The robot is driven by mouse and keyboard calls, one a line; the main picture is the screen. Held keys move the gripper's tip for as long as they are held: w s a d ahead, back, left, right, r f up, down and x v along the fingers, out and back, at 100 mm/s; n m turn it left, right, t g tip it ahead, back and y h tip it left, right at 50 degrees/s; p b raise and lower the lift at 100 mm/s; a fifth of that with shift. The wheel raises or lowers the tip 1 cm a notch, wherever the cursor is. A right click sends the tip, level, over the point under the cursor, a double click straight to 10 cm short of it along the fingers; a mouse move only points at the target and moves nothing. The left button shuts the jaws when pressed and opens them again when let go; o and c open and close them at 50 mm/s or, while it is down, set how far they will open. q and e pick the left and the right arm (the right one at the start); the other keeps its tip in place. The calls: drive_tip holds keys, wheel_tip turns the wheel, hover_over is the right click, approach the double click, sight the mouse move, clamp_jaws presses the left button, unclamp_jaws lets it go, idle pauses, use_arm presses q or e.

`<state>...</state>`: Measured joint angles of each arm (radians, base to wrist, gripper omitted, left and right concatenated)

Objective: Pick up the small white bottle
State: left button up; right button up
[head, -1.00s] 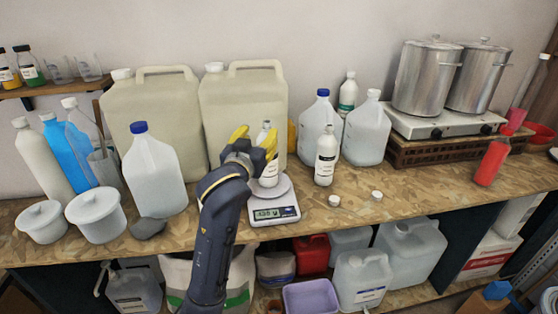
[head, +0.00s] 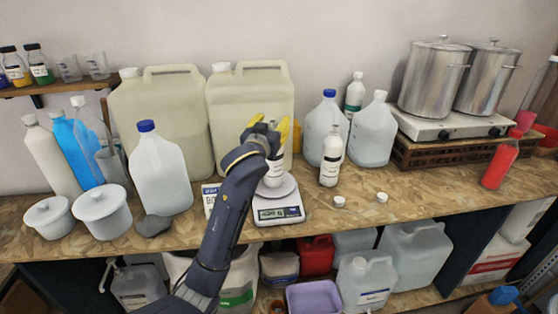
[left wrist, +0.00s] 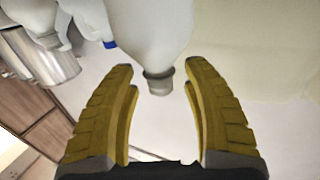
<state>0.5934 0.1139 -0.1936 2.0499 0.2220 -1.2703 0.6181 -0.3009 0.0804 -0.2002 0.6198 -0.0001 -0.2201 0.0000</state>
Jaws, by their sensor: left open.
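A small white bottle (head: 275,172) with a label stands upright on the digital scale (head: 279,208). My left gripper (head: 269,131), with yellow fingers, is over its top and hides its cap in the head view. In the left wrist view the bottle (left wrist: 153,35) appears upside down, its grey neck end (left wrist: 159,81) between the open fingers (left wrist: 160,85). A gap shows on each side of the neck. A second white labelled bottle (head: 331,158) stands to the right of the scale. My right gripper is not in view.
Large beige canisters (head: 250,108) stand behind the scale. A jug with a blue cap (head: 160,175) is at left, and two clear jugs (head: 372,135) are at right. Two small white caps (head: 339,201) lie on the worktop (head: 430,190), which has free room at right front.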

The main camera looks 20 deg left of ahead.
use_arm(q)
clamp_jaws()
idle(0.4)
